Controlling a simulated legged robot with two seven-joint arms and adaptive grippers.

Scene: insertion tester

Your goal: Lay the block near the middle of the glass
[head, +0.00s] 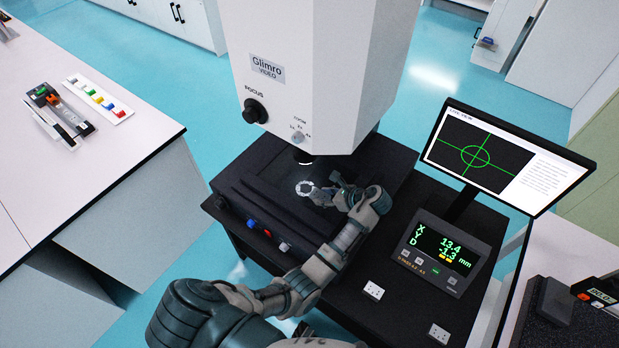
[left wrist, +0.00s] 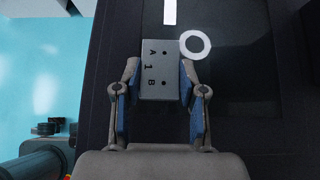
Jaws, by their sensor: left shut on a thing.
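My left gripper (head: 326,191) is over the dark stage under the microscope head. In the left wrist view its two blue-padded fingers (left wrist: 158,72) are shut on a grey block (left wrist: 158,60) marked A, 1 and B, with two small holes. In the head view the block (head: 319,197) is small and partly hidden by the gripper. The glass (head: 279,188) looks dark and is hard to tell from the stage around it. A bright ring of light (head: 304,187) lies beside the block; it also shows in the left wrist view (left wrist: 195,44). I cannot tell whether the block touches the glass. My right gripper is out of view.
The white microscope head (head: 320,70) hangs close above the stage. Coloured knobs (head: 252,224) line the stage's front. A readout box (head: 440,251) and a monitor (head: 490,158) stand to the right. A bench (head: 100,170) with tools is at the left.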

